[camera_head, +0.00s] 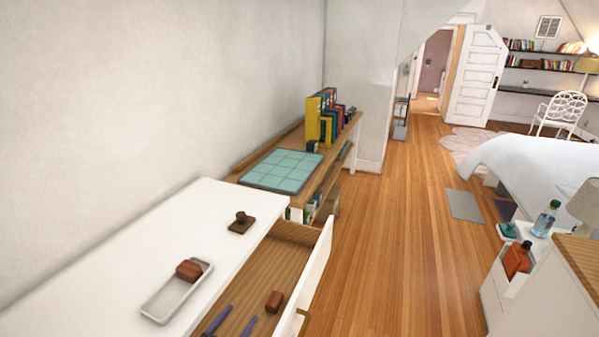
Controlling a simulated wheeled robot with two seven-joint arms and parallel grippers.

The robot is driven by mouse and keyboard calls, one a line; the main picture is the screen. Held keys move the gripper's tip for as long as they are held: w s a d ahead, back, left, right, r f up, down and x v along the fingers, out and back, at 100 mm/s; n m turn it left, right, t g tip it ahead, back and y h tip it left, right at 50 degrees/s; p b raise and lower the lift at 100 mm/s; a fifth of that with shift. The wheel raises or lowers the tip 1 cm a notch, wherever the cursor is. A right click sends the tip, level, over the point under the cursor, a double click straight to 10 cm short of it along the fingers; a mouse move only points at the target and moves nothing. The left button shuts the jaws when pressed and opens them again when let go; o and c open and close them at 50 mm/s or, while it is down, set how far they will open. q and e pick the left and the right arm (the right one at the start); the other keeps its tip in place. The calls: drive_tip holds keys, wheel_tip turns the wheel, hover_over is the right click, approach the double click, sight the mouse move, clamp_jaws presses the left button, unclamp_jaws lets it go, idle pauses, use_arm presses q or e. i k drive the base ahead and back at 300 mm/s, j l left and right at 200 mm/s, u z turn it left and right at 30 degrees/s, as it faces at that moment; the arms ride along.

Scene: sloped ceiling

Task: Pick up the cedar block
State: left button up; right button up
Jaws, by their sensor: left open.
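A reddish-brown block (273,301) lies in the open drawer of the white dresser, near the drawer's front. A second, similar reddish-brown block (188,270) sits in a shallow white tray (160,308) on the dresser top. I cannot tell from looks alone which one is the cedar block. My left gripper (232,321) shows at the bottom edge as two bluish fingers spread apart, over the drawer (287,256). It is open with nothing between the fingers, to the left of and nearer than the drawer's block. My right gripper is not in view.
A dark brown knobbed object (241,222) sits on the white dresser top (120,245). The drawer's white front (312,275) stands out over the wooden floor. Beyond are a teal tiled board (282,170) and several books (320,118). The floor (395,235) is clear in the middle.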

sight(188, 271)
drive_tip(key=k+j, duration=0.3)
drive_tip(key=k, duration=0.2)
drive_tip(key=k+j, duration=0.3)
drive_tip(key=k, duration=0.2)
drive_tip(key=k+j, duration=0.3)
drive_tip(key=k, duration=0.2)
